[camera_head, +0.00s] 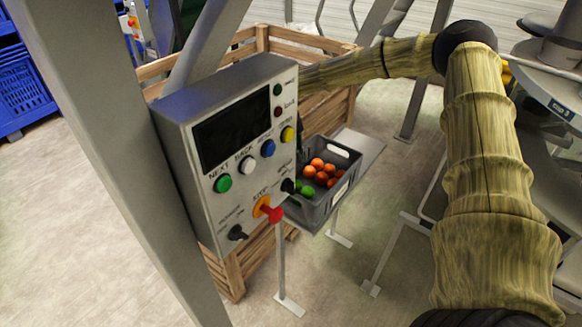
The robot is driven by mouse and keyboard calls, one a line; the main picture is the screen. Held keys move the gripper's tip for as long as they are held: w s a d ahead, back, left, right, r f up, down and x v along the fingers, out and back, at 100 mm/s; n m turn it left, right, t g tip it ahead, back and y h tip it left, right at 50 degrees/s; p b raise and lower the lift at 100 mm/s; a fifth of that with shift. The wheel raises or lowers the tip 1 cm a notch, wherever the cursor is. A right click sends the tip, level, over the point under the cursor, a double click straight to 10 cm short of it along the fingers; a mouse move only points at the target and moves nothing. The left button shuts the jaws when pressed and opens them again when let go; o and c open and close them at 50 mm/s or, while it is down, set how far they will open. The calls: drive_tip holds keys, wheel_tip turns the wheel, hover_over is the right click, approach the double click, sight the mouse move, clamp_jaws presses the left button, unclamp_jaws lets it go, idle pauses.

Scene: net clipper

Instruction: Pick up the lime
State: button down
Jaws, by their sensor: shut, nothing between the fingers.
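A green lime (307,191) lies at the near left end of a grey crate (345,161), partly covered by the control box's edge. Another bit of green shows just left of it; I cannot tell whether it is a second lime. My arm reaches from the right and passes behind the control box. A dark sliver that seems to be my gripper (300,132) shows at the box's right edge, over the crate's far left side. Most of it is hidden, including the fingertips. It is shut, with nothing held, and apart from the lime.
Several orange fruits (322,172) lie in the crate, beyond the lime. A grey control box (200,130) with buttons and a red knob blocks the view on the left. A slatted wooden bin (290,42) stands behind. A metal post (90,130) stands at left.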

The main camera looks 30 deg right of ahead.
sight(308, 187)
drive_tip(key=p+x, duration=0.3)
drive_tip(key=x, duration=0.5)
drive_tip(key=shift+s+f, duration=0.25)
drive_tip(key=shift+s, duration=0.1)
drive_tip(key=shift+s+d, duration=0.15)
drive_tip(key=shift+s, duration=0.4)
drive_tip(key=shift+w+f, duration=0.4)
drive_tip(key=shift+w, duration=0.05)
drive_tip(key=shift+s+r, duration=0.1)
